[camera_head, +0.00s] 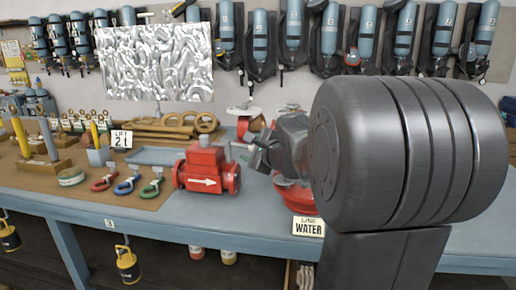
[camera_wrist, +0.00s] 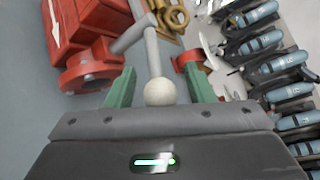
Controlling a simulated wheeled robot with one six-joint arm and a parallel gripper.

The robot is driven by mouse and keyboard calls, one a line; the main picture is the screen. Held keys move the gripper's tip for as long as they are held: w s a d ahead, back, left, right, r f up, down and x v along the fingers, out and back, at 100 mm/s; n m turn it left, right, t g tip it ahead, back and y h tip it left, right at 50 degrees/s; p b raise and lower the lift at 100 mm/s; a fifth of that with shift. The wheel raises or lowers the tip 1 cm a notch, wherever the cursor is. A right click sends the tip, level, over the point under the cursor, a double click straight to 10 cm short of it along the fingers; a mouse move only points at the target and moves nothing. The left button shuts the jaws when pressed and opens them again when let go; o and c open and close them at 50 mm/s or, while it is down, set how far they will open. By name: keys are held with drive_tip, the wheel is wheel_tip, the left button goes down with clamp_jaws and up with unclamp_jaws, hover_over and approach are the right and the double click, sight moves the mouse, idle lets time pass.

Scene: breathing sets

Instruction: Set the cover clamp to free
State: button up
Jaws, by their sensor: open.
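A red valve body (camera_head: 204,170) with a white arrow stands on the blue bench; part of it shows at the upper left in the wrist view (camera_wrist: 85,55). A grey lever (camera_wrist: 152,55) with a pale round knob (camera_wrist: 160,92) sits beside it and looks like the cover clamp; no free mark is readable. My gripper (camera_wrist: 161,88) is open, its green fingers on either side of the knob, with gaps showing. In the head view my gripper (camera_head: 258,157) is just right of the valve body, partly hidden by my arm.
Red, blue and green shackles (camera_head: 125,186) lie left of the valve. Bronze rings (camera_head: 175,122) lie behind. Breathing sets (camera_head: 262,40) hang on the back wall. Another red part (camera_head: 297,193) shows beneath my arm.

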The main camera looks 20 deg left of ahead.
clamp_jaws()
idle(0.3)
